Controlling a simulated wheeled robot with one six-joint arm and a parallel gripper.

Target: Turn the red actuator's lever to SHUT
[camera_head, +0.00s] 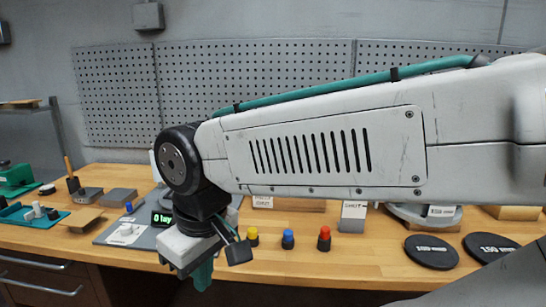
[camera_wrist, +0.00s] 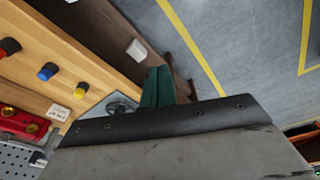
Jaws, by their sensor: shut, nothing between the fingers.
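My gripper (camera_head: 203,276) hangs at the bench's front edge in the head view, its green fingers pointing down. In the wrist view the green fingers (camera_wrist: 158,86) are together, with nothing between them, over the bench's front side and the floor. A red body with brass-coloured round parts (camera_wrist: 22,122) shows at the left edge of the wrist view, well apart from my gripper. It may be the red actuator, but I cannot tell. In the head view my arm covers the middle back of the bench.
Yellow (camera_head: 252,236), blue (camera_head: 288,239) and red (camera_head: 324,238) capped pegs stand along the bench. Two black discs (camera_head: 431,252) lie to the right. A small display (camera_head: 163,218) stands left of my gripper. A pegboard (camera_head: 260,75) backs the bench (camera_head: 345,268). Drawers are below left.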

